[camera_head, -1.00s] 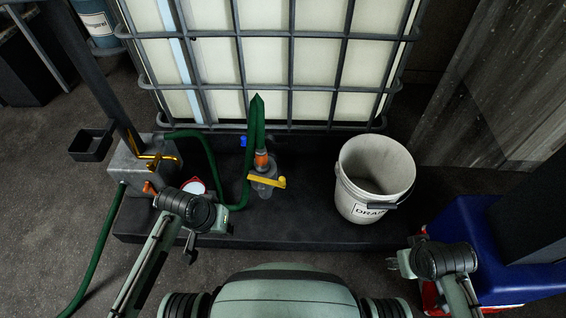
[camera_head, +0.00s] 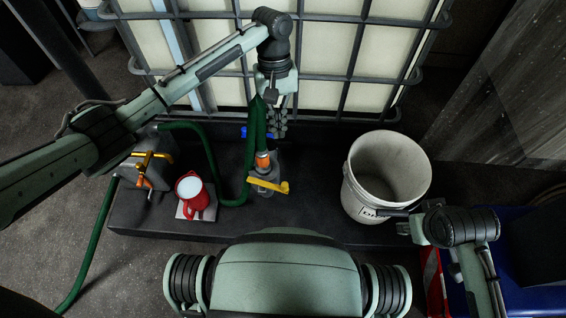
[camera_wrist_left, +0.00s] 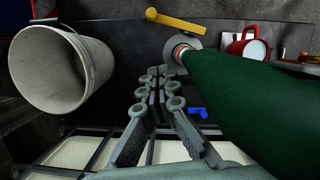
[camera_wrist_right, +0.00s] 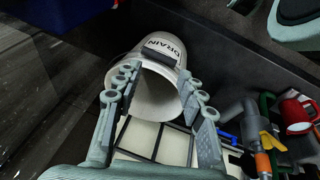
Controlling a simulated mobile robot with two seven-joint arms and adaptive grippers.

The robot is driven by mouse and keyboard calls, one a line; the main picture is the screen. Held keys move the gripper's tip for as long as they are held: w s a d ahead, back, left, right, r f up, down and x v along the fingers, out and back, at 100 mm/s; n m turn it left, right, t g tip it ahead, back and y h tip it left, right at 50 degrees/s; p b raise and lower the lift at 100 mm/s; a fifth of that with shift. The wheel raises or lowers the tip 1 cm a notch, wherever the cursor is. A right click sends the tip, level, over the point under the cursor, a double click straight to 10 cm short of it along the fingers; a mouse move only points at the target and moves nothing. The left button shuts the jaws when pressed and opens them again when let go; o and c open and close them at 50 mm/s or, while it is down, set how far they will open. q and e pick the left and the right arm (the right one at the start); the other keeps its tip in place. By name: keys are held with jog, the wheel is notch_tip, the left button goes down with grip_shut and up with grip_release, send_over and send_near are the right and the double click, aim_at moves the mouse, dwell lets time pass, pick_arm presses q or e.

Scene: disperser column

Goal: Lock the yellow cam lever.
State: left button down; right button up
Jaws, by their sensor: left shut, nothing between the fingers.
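The yellow cam lever (camera_head: 268,186) sits on the grey coupling (camera_head: 263,172) at the end of the green hose, above the dark pallet. In the left wrist view the yellow lever (camera_wrist_left: 185,22) sticks out to the left of the coupling. My left gripper (camera_head: 277,130) is shut and empty, behind the coupling and beside the hose, apart from the lever. Its fingers (camera_wrist_left: 164,74) point towards the coupling in the left wrist view. My right gripper (camera_wrist_right: 155,76) is open and empty by the white bucket. The yellow lever (camera_wrist_right: 271,141) also shows at the right there.
The white drain bucket (camera_head: 362,192) stands right of the coupling. A red mug (camera_head: 204,202) stands at the left. A blue handle (camera_wrist_left: 198,112) is near my left fingers. The caged tank (camera_head: 330,48) fills the back. The green hose (camera_head: 212,160) loops left of the coupling.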

jog(key=shift+s, duration=0.15)
jog(key=shift+f, duration=0.1)
pick_arm(q)
jog(key=b, duration=0.1)
send_near(267, 183)
jog(key=d+f, duration=0.4)
jog(key=f, duration=0.1)
jog(key=shift+s+d+f, duration=0.1)
jog(key=shift+s+d, duration=0.1)
jog(key=shift+s, duration=0.3)
pick_arm(e)
jog(key=shift+d+v, duration=0.15)
jog(key=shift+v, duration=0.45)
jog(key=shift+d+v, duration=0.15)
jog(key=shift+v, duration=0.45)
jog(key=shift+s, duration=0.1)
